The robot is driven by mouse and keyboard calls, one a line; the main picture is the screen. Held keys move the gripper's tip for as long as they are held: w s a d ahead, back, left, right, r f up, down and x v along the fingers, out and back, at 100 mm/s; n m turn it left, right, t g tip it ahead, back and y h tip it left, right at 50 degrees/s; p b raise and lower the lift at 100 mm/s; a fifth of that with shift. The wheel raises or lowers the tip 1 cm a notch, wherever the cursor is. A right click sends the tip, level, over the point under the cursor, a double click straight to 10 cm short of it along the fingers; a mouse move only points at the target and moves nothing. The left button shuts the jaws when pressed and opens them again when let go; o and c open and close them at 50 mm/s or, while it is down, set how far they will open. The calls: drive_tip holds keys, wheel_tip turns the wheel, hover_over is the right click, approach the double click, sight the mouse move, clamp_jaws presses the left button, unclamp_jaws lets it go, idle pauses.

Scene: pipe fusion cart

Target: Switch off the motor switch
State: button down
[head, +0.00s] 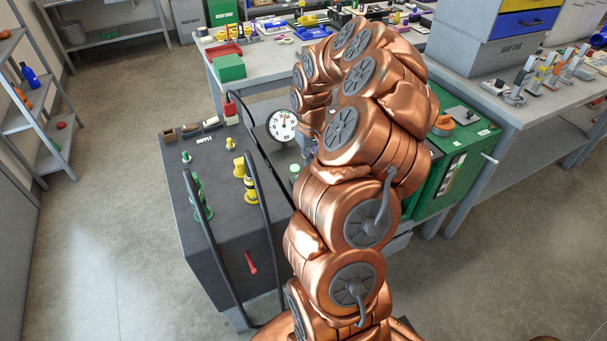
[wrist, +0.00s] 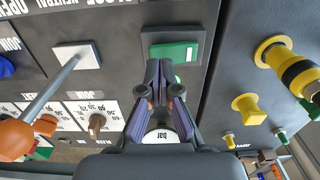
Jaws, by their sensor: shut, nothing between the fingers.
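A green rocker-like switch (wrist: 173,52) in a dark frame sits on the cart's dark grey panel at the upper middle of the wrist view. It looks like the motor switch, but I see no readable label naming it. My gripper (wrist: 165,66) is shut and empty, its fingertips at the lower edge of this switch. The fingertips cover part of the switch, and I cannot tell whether they touch it. Which way the switch is tipped is unclear. In the head view my arm hides the gripper and the switch.
Left of the switch is a white plate (wrist: 77,56) with a grey lever crossing it, and a brown knob (wrist: 97,124). Yellow fittings (wrist: 250,108) stand at the right. In the head view a pressure gauge (head: 282,125) rises from the black cart (head: 215,258); a green cabinet (head: 462,160) stands right.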

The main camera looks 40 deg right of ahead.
drive_tip(key=shift+f+b, duration=0.9)
drive_tip(key=shift+f, duration=0.4)
idle(1.0)
drive_tip(key=shift+r, duration=0.15)
drive_tip(key=shift+r+p, duration=0.4)
drive_tip(key=shift+r, duration=2.95)
